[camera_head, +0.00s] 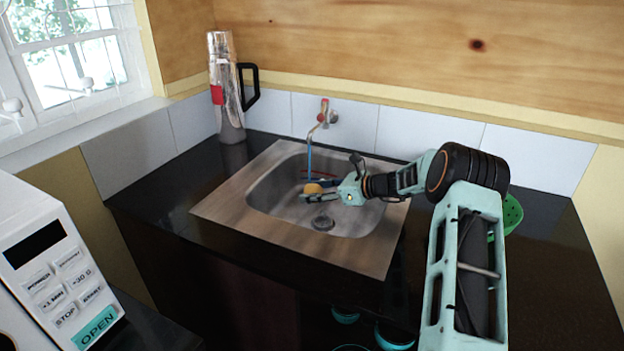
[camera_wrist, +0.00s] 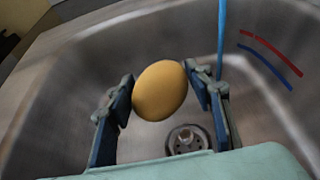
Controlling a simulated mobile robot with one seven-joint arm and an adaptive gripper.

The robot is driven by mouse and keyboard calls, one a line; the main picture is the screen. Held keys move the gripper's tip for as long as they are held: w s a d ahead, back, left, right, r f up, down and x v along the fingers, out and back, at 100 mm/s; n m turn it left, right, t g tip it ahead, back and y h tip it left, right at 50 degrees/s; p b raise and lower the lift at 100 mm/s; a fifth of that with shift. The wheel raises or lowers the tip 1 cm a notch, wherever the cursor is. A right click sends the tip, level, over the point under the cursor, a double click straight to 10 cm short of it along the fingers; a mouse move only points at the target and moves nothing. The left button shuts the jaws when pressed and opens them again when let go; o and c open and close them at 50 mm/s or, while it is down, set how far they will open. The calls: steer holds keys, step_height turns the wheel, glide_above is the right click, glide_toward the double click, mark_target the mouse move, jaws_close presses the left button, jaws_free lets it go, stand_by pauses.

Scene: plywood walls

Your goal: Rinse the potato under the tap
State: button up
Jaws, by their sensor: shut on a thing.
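The yellow potato (camera_head: 312,188) is held in my gripper (camera_head: 317,191), over the steel sink basin (camera_head: 270,195). In the wrist view, the potato (camera_wrist: 160,90) sits between the two fingers of my gripper (camera_wrist: 163,95), which are shut on it from both sides. The tap (camera_head: 323,114) at the back wall has a blue stream of water (camera_head: 309,157) falling toward the potato. In the wrist view the stream (camera_wrist: 221,35) comes down beside the right finger, to the right of the potato.
The drain (camera_head: 322,223) lies on the basin floor below the potato. Red and blue curved marks (camera_wrist: 270,55) show by the basin wall. A metal flask (camera_head: 226,90) stands at the back left. A green perforated item (camera_head: 512,213) is partly behind my arm. A microwave (camera_head: 50,265) is front left.

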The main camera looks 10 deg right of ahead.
mark_target(315, 189)
steer(key=shift+s+a+r+p, duration=0.15)
steer(key=shift+s+r+p, duration=0.4)
steer(key=shift+s+r, duration=0.5)
steer(key=shift+s+a+r+p, duration=0.1)
steer(key=shift+s+r+p, duration=0.4)
steer(key=shift+s+r, duration=0.55)
steer(key=shift+s+f, duration=0.2)
